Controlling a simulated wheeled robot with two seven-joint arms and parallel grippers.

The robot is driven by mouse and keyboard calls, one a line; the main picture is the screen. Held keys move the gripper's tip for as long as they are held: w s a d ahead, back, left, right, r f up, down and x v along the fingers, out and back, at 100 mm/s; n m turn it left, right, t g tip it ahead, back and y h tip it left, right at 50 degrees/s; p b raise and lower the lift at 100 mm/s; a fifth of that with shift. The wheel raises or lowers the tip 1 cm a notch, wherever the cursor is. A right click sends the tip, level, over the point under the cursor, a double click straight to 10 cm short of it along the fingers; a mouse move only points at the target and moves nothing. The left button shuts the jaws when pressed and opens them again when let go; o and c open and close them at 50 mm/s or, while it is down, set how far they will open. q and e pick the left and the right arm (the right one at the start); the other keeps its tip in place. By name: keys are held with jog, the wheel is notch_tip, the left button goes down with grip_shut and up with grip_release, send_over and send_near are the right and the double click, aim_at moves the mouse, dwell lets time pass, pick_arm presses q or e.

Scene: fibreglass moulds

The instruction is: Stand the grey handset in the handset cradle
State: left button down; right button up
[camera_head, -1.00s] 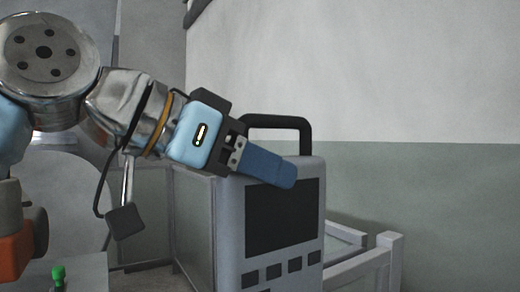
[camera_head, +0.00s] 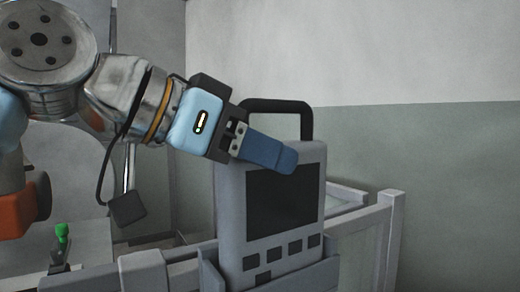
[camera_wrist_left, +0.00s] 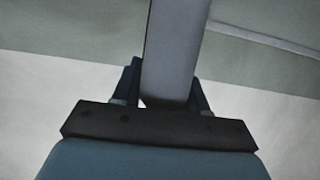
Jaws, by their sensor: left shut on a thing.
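The grey handset (camera_head: 231,205) stands upright in the head view, with a black screen, a row of dark keys and a black handle loop at its top. My left gripper (camera_head: 270,152) is shut on its upper part; the blue finger crosses its face. In the left wrist view the grey handset (camera_wrist_left: 172,50) is between the two blue fingers (camera_wrist_left: 163,88). The grey handset cradle (camera_head: 318,275) is at the bottom edge, with walls beside the handset's lower end. The handset's bottom is hidden, so I cannot tell whether it is seated. My right gripper is not in view.
A pale framed rack (camera_head: 388,235) stands at the right, behind the handset. A small green-topped item (camera_head: 62,236) is on a grey surface at the lower left. An orange and grey object (camera_head: 15,213) is at the left edge. The wall at the upper right is bare.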

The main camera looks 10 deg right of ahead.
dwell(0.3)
pick_arm(q)
jog(key=c, duration=0.5)
grip_release()
jog(key=shift+f, duration=0.1)
jog(key=shift+a, duration=0.1)
jog(key=p+v, duration=0.1)
jog(key=v, duration=1.2)
jog(key=shift+s+a+r, duration=0.15)
jog(key=shift+a+r, duration=0.05)
jog(key=shift+a, duration=0.1)
